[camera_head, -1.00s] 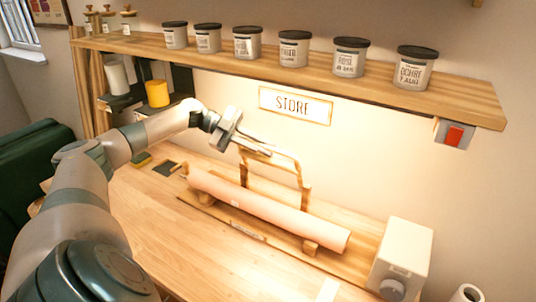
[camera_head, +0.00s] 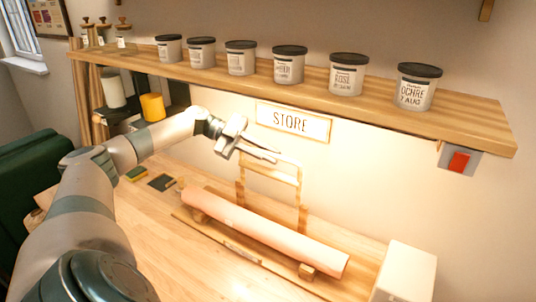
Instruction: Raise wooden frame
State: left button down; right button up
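The wooden frame (camera_head: 298,184) stands up behind a long pinkish roll (camera_head: 262,231) on the table, with two posts and crossbars. My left gripper (camera_head: 278,157) reaches in from the left at the height of the frame's top bar. Its two fingers point right, look slightly apart, and cover part of the bar. Whether they touch the bar is unclear. The frame's lower ends are hidden behind the roll. My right gripper is not in view.
A shelf (camera_head: 300,90) with several lidded jars spans above the arm. A white box (camera_head: 407,270) stands at right. The table's front left (camera_head: 160,235) is clear.

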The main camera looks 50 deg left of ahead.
pick_arm(q)
jog(key=c, duration=2)
grip_release()
jog(key=shift+c, duration=0.2)
jog(key=shift+w+f, duration=0.1)
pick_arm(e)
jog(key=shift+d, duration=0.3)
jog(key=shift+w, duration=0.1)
